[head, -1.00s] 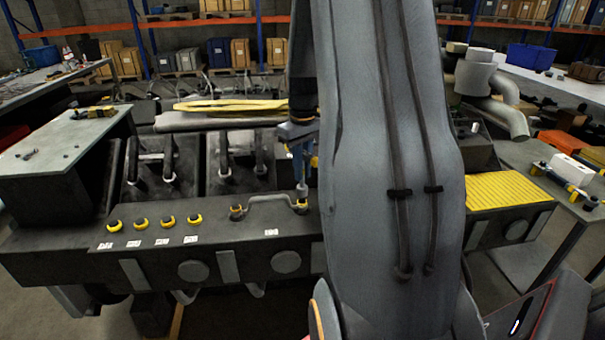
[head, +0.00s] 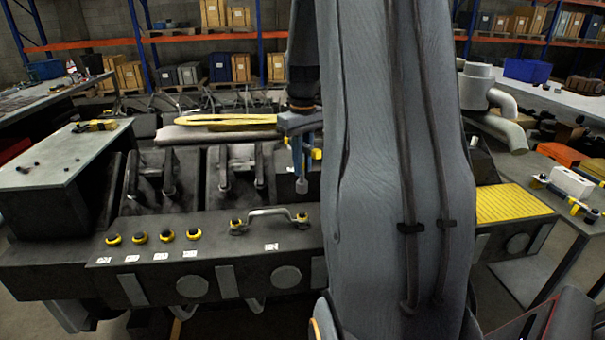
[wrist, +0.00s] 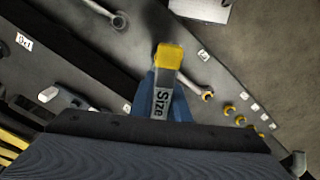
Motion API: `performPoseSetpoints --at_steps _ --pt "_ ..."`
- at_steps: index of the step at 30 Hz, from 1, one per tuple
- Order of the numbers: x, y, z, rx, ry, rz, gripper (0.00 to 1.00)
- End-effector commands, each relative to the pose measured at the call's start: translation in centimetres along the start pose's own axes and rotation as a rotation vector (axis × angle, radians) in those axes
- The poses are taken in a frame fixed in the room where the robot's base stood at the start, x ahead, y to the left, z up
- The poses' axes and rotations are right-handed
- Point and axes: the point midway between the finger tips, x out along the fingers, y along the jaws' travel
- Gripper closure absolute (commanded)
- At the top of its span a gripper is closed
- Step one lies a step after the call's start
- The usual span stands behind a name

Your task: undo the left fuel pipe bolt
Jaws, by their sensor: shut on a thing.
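The fuel pipe (head: 268,212) is a grey arched tube on the front ledge of the engine. Its left bolt (head: 238,226) and right bolt (head: 302,219) have yellow rings. My gripper (head: 300,150) is shut on a tool with a grey socket end (head: 302,186), upright above the right end of the pipe and apart from it. In the wrist view, the tool (wrist: 164,85) has a yellow end and a label reading "Size" between my blue fingers. The pipe's left end (wrist: 208,95) shows beyond it; the right end is hidden.
Several yellow-ringed fittings (head: 166,236) with white tags stand in a row left of the pipe. A grey bench top (head: 65,160) stands at the left. A yellow ribbed plate (head: 510,203) lies right of my arm, which hides the engine's middle right.

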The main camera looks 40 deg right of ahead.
Motion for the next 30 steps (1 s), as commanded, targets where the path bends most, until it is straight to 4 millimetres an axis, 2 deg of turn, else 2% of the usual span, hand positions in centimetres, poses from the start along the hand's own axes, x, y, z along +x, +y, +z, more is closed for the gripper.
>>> performPoseSetpoints --at_steps 3,13,24,30 --pt "-0.6 0.0 0.0 0.000 0.000 0.000 1.00" --pt "-0.7 -0.2 0.3 0.000 -0.001 0.000 1.00" --pt "-0.7 -2.6 4.4 0.000 0.001 0.000 1.00" --pt "-0.7 -3.6 5.9 0.000 -0.001 0.000 1.00"
